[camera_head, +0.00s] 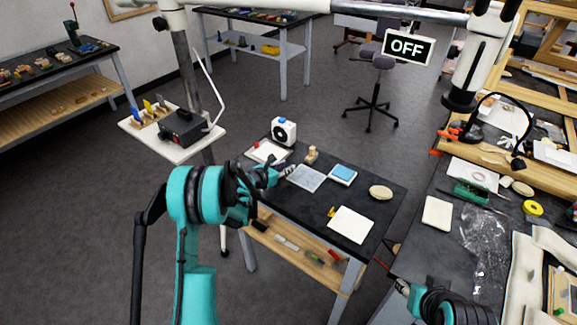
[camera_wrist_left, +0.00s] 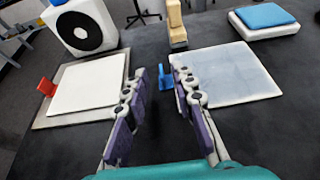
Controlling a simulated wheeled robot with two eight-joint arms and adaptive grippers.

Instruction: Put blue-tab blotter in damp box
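The blue-tab blotter, a pale grey-blue sheet (camera_head: 306,178), lies flat on the dark table. It also shows in the left wrist view (camera_wrist_left: 232,76), its blue tab (camera_wrist_left: 165,79) at the left edge. My left gripper (camera_head: 285,172) is over the table at this edge; in the wrist view its fingers (camera_wrist_left: 160,82) are apart, with the tab in the gap between them. A low white box with a blue top (camera_head: 342,174), perhaps the damp box, stands behind the blotter to the right. My right gripper (camera_head: 402,287) is at the lower right, mostly hidden; its fingers are unclear.
A red-tab sheet (camera_wrist_left: 85,85) lies left of my left gripper. A white fan-like box (camera_head: 284,131) and a wooden piece (camera_head: 312,155) stand behind. A yellow-tab white sheet (camera_head: 351,224) and a beige disc (camera_head: 381,192) lie to the right. A cluttered bench (camera_head: 430,255) is further right.

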